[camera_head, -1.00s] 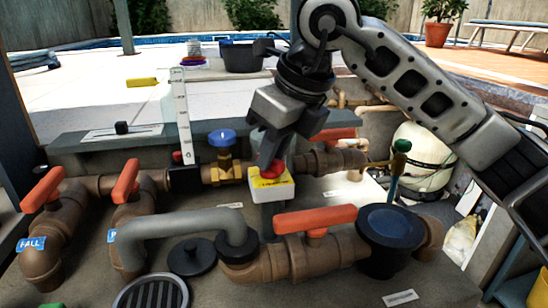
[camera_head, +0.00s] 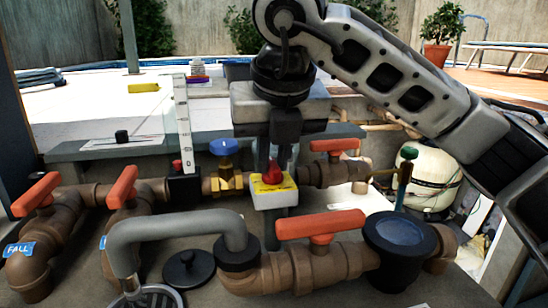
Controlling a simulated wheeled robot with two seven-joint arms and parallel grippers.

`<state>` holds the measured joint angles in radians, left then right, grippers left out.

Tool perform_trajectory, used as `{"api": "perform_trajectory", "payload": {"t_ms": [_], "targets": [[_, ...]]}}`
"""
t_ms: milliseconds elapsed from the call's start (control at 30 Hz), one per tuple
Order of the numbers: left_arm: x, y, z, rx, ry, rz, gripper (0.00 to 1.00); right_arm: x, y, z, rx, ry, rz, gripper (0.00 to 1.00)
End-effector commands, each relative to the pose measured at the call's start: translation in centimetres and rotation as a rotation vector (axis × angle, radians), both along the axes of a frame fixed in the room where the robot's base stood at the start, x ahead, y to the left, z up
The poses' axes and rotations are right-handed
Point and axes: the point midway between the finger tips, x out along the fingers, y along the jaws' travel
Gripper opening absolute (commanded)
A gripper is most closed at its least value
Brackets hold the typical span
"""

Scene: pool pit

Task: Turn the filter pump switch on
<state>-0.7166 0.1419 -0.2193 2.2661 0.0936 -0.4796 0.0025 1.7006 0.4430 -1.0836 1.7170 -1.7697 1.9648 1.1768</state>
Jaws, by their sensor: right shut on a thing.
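The switch box is a small white and yellow box (camera_head: 273,193) on a post, with a red knob (camera_head: 272,173) on top. It stands in the middle of the camera_head view, among the brown pipes. My right gripper (camera_head: 272,160) points down directly above it. Its fingers are closed around the upper part of the red knob, which they partly cover. The label on the yellow face is too small to read. My left gripper is not in view.
Orange-handled valves (camera_head: 318,224) stand in front and to the left. A grey curved pipe (camera_head: 175,222) and a black-lidded strainer pot (camera_head: 398,240) are close by. A blue-handled brass valve (camera_head: 226,165) is just left of the box. A tan tank (camera_head: 428,180) stands at right.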

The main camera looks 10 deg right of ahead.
Motion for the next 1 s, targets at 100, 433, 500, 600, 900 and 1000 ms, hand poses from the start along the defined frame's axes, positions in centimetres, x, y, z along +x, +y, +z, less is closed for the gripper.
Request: {"api": "perform_trajectory", "payload": {"t_ms": [100,433,500,600,900,1000], "targets": [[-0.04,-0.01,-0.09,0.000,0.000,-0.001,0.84,-0.08,0.04,-0.28,-0.004,0.008,-0.012,0.00],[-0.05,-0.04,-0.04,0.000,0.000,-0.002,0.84,-0.07,0.03,-0.28,-0.003,0.009,-0.019,0.00],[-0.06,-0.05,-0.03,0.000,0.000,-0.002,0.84,-0.08,0.03,-0.28,-0.003,0.009,-0.019,0.00],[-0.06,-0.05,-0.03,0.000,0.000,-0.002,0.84,-0.06,0.03,-0.27,-0.003,0.008,-0.019,0.36],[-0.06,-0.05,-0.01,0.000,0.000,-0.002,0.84,-0.03,0.02,-0.11,-0.001,0.004,-0.018,0.36],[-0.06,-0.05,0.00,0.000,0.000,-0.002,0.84,-0.04,0.03,0.00,0.000,0.003,-0.017,0.36]]}}
